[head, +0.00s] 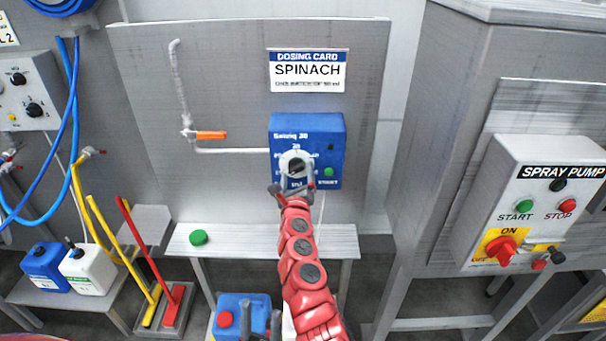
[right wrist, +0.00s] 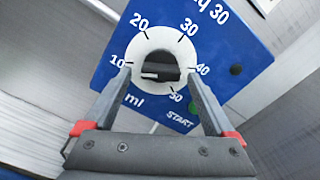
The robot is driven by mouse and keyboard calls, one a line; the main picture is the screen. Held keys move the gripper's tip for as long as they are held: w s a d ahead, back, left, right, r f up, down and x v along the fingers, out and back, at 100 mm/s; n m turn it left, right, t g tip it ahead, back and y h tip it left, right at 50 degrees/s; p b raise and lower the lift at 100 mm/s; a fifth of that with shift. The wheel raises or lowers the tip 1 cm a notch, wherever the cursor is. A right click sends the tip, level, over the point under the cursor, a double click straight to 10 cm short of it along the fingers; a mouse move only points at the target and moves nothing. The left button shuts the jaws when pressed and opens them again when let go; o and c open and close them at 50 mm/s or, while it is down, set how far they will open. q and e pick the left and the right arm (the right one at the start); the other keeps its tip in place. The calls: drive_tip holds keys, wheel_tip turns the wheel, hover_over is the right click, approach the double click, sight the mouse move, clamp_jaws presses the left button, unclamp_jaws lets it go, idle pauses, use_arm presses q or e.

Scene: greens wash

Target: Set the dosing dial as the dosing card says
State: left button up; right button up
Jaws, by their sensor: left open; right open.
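The dosing card (head: 309,71) on the back panel reads SPINACH, with a small line that seems to read one batch of 50 ml. Below it is the blue dosing unit (head: 333,130), with a white dial (right wrist: 160,47) marked 10 to 50 ml around a black knob (right wrist: 160,70). The knob's bar lies roughly level in the right wrist view; which number it points at is unclear. My right gripper (right wrist: 160,78) is open, its fingers on either side of the dial. My left gripper (head: 261,322) is open and empty, low in the head view.
A green START button (head: 328,171) and a dark lamp are on the unit's right side. An orange-handled valve (head: 211,135) is to its left. A shelf (head: 228,240) with a green cap (head: 198,237) is below. A blue container (head: 236,304) stands near my left gripper.

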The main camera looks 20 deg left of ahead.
drive_tip(key=shift+s+r, duration=0.15)
drive_tip(key=shift+r, duration=0.1)
drive_tip(key=shift+c, duration=0.6)
drive_tip(key=c, duration=1.3)
drive_tip(key=shift+o, duration=0.2)
